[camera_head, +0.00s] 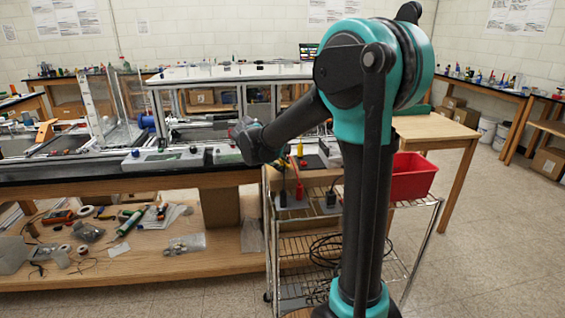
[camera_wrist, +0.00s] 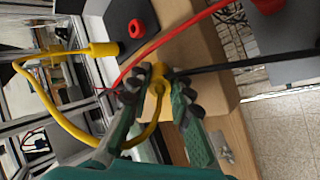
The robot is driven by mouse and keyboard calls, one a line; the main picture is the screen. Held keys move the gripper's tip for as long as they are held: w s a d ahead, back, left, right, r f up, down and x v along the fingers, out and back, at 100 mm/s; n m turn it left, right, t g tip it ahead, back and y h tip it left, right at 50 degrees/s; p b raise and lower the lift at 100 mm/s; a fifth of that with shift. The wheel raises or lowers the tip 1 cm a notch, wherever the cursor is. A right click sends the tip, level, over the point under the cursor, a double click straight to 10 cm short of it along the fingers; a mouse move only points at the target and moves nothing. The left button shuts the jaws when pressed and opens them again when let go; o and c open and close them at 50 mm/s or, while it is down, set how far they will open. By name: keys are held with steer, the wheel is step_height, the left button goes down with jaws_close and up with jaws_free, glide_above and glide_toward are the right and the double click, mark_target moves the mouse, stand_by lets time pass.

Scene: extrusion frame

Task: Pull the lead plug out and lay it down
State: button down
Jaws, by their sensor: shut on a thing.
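My gripper (camera_wrist: 158,88) shows in the wrist view, its green fingers and dark pads shut on a yellow lead plug (camera_wrist: 158,72). A yellow lead (camera_wrist: 62,106) curves from this plug around to a second yellow plug (camera_wrist: 100,49) at the upper left. That second plug points at a dark panel (camera_wrist: 122,14) with a red socket (camera_wrist: 137,28). I cannot tell whether the held plug's tip is in a socket. In the head view my arm hides the gripper; a small yellow piece (camera_head: 300,149) shows beside the arm, above the cart.
A red lead (camera_wrist: 178,40) and a black lead (camera_wrist: 245,64) pass close to the fingers. In the head view, a wire cart (camera_head: 285,247) stands before the bench, with grey boxes (camera_head: 290,199) and a red bin (camera_head: 410,178). The floor at right is clear.

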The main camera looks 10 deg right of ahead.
steer(key=c, duration=1.3)
jaws_free()
steer(key=v, duration=1.2)
